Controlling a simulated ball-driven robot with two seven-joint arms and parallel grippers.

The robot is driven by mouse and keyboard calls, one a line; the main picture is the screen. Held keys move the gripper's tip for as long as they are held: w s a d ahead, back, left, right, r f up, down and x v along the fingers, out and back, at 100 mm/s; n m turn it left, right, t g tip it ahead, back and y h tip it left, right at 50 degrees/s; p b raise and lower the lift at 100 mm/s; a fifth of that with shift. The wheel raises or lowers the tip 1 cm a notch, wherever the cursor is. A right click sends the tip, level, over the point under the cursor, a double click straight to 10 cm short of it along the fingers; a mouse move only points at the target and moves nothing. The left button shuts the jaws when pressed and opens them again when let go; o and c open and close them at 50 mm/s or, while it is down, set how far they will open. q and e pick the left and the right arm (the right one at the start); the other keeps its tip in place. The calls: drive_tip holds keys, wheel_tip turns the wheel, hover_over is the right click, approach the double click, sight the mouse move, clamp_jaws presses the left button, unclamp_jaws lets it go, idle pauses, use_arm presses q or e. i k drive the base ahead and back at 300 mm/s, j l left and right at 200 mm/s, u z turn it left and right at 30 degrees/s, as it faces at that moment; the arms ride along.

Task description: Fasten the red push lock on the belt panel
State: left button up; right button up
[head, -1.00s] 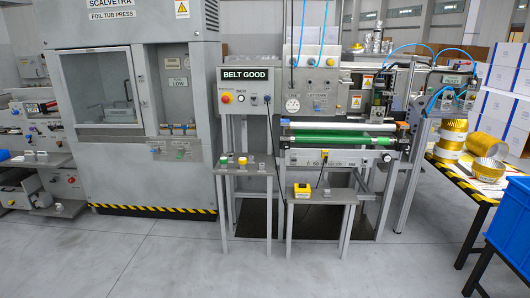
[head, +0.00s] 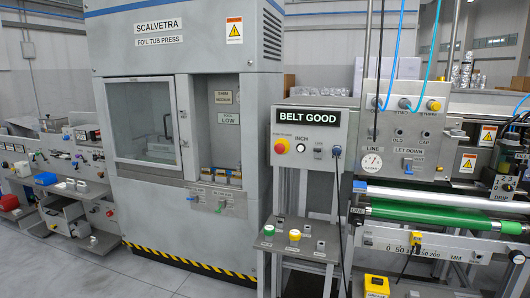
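The belt panel (head: 312,140), a grey box signed BELT GOOD, stands on a post right of the press. On its face are a red push button on a yellow base (head: 281,147), a white INCH button (head: 301,147), and a small switch with a dark cable plugged in beside it. Below it, a small stand (head: 292,253) carries a green-topped piece (head: 269,231), a yellow-topped piece (head: 294,236) and a grey piece (head: 320,246). I cannot make out a separate red push lock there. Neither gripper is in view.
The foil tub press (head: 190,120) stands left of the panel. The green belt (head: 430,211) is at right, with a yellow box (head: 376,285) below. A bench at far left holds small parts, including a red one (head: 8,202). Grey floor is open in front of the press.

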sight(279, 148)
drive_tip(key=i+u, duration=0.35)
drive_tip(key=u, duration=0.15)
drive_tip(key=i+l+u, duration=0.25)
drive_tip(key=u, duration=0.2)
drive_tip(key=i+l+u, duration=0.2)
drive_tip(key=i+l, duration=1)
drive_tip(key=l, duration=0.1)
